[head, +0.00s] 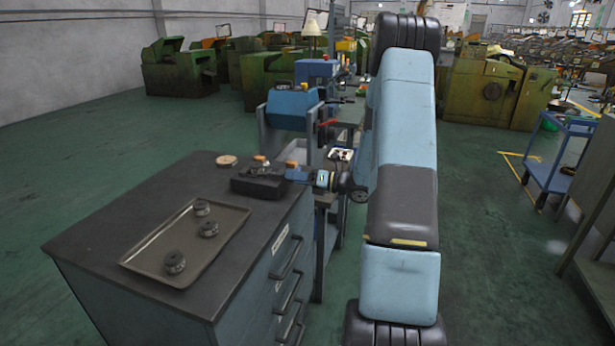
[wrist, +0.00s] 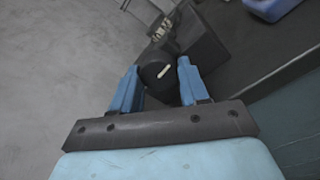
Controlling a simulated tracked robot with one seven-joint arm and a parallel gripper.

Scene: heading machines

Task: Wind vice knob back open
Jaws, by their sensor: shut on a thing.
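The vice (head: 258,182) is a dark block on the cabinet top, close to its right edge. It also shows in the wrist view (wrist: 207,45). Its knob (wrist: 158,75) is black and round, with a white pointer mark lying at a slant. My gripper (wrist: 158,66) has its two blue fingers on either side of the knob and is shut on it. In the head view my gripper (head: 301,175) reaches the vice's right end from the right. There the knob is hidden by the fingers.
The cabinet (head: 110,240) carries a tray (head: 150,248) with three dark round parts, left of the vice. A small wooden disc (head: 227,160) lies behind the tray. A blue machine (head: 290,108) stands beyond. Open green floor lies left; a blue cart (head: 552,165) stands right.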

